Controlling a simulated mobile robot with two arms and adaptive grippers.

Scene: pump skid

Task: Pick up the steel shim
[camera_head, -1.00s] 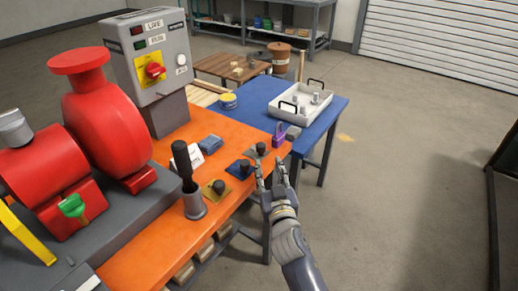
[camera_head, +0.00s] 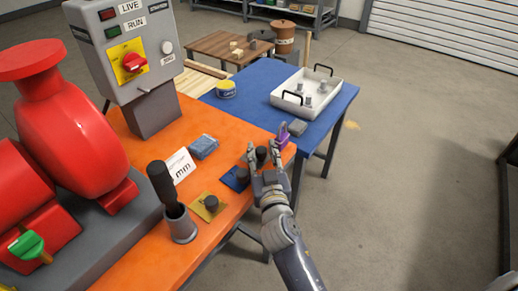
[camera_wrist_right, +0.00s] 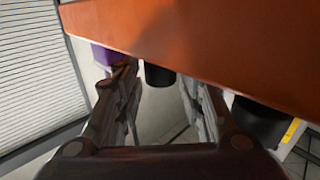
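The steel shim (camera_head: 261,155), a grey plate with a black knob, lies near the right edge of the orange bench top. In the head view its plate is mostly hidden by my right gripper (camera_head: 262,150). The gripper is open, with one fingertip on each side of the knob. In the right wrist view a black knob (camera_wrist_right: 159,76) shows between the two spread fingers of my right gripper (camera_wrist_right: 160,90), with gaps at its sides. My left gripper is not in view.
A blue shim (camera_head: 236,178) and a yellow shim (camera_head: 209,205), both with black knobs, lie nearby. A purple padlock (camera_head: 282,138) is just beyond the gripper. A cup with a black-handled tool (camera_head: 181,225) stands nearer. A white tray (camera_head: 281,102) sits on the blue table (camera_head: 240,107).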

